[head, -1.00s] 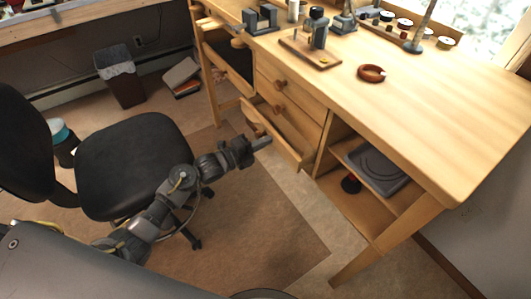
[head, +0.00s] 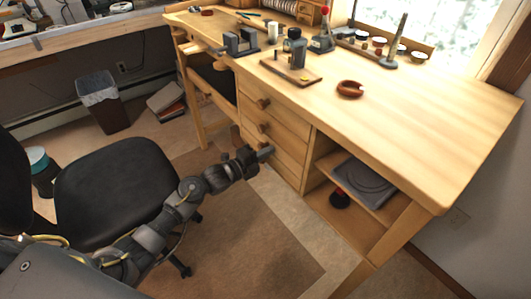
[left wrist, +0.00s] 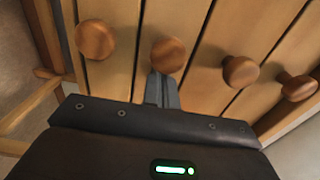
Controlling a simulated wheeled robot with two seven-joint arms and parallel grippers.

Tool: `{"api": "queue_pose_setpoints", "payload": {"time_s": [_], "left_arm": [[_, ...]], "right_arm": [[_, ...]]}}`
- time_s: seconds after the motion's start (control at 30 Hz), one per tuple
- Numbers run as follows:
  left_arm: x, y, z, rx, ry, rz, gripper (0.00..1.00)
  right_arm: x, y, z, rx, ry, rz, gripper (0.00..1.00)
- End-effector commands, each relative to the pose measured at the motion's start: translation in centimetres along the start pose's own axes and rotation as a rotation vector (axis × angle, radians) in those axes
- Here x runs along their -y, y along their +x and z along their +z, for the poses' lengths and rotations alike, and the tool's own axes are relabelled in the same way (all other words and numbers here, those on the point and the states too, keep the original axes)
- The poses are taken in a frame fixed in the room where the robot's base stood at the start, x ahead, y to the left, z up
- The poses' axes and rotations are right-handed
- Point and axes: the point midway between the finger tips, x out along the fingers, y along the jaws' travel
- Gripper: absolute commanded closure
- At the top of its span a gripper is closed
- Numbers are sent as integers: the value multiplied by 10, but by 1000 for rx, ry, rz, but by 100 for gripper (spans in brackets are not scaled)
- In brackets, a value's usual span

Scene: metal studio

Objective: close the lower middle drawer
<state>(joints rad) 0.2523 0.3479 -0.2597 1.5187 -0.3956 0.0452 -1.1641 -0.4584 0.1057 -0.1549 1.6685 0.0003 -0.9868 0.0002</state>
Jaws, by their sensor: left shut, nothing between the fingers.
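The wooden desk's drawer stack stands at centre in the head view. The lower middle drawer (head: 287,163) looks flush or nearly flush with its neighbours; a small gap cannot be ruled out. In the left wrist view its front (left wrist: 182,20) carries a round wooden knob (left wrist: 167,55). My left gripper (head: 266,151) is shut and empty, at this drawer's front. In the left wrist view its fingertips (left wrist: 161,80) are close beside the knob; whether they touch the front cannot be told. My right gripper is not in view.
Other drawer knobs (head: 263,103) sit above. An open shelf (head: 345,205) is right of the drawers. A black chair (head: 115,185) stands left of my left arm, close to it. A bin (head: 104,103) stands farther back. Carpet below the drawers is clear.

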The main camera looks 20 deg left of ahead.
Motion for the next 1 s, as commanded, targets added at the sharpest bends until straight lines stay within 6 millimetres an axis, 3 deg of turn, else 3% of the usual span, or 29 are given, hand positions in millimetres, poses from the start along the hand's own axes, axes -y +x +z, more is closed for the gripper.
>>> {"api": "queue_pose_setpoints", "payload": {"time_s": [0.17,0.27,0.4,0.7,1.0], "left_arm": [[7,-1,0,-1,1,-13,100],[7,-12,1,-3,1,-10,100],[4,-36,2,-11,3,-6,100],[1,-103,3,-9,1,-4,100],[2,-129,3,-10,1,-6,100]], "right_arm": [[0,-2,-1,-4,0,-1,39],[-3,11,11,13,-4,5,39],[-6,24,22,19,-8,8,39],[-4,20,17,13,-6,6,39],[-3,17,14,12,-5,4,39]]}}
